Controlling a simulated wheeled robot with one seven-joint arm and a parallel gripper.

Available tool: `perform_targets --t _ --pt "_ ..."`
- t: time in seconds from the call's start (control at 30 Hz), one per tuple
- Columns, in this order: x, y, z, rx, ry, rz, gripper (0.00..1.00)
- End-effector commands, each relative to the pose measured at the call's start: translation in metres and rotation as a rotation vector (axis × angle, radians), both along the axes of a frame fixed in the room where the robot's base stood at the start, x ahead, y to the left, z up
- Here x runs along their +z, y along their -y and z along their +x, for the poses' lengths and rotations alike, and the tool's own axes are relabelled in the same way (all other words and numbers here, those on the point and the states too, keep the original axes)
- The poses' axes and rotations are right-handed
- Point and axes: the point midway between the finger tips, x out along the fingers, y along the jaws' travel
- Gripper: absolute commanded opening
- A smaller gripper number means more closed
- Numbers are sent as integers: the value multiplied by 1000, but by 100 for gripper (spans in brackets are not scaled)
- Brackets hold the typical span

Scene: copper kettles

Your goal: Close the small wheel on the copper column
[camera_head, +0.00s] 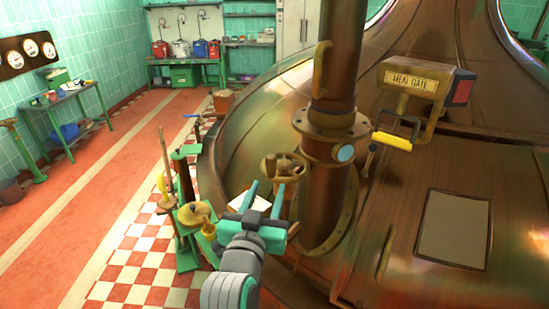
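The copper column (342,60) rises through the middle of the head view, with a bolted flange around it. A small bronze handwheel (284,166) sits on a stub at the column's left side. My gripper (265,190) is just below and left of the wheel in the picture, its two teal fingers spread and pointing up toward it. Nothing shows held between the fingers. The right finger overlaps the stub below the wheel in the picture; I cannot tell whether it touches.
A box labelled "MEAL GATE" (428,85) with a yellow-handled lever (395,141) is right of the column. A green stand with a brass wheel (196,213) stands left of my arm. The large copper kettle (460,150) fills the right. The red floor strip (95,195) is clear.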

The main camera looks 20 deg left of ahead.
Motion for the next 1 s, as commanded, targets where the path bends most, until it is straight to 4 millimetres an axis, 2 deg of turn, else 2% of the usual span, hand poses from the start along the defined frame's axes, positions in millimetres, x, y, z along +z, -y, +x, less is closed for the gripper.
perform_targets --t 0.03,0.13,0.37,0.8,1.0 --pt "12 -2 0 -2 9 3 39" --pt "23 -5 0 -7 13 5 39" --pt "30 -6 11 -12 14 5 39" --pt "29 -13 83 -11 14 5 39" --pt "29 -15 102 -11 15 5 39"
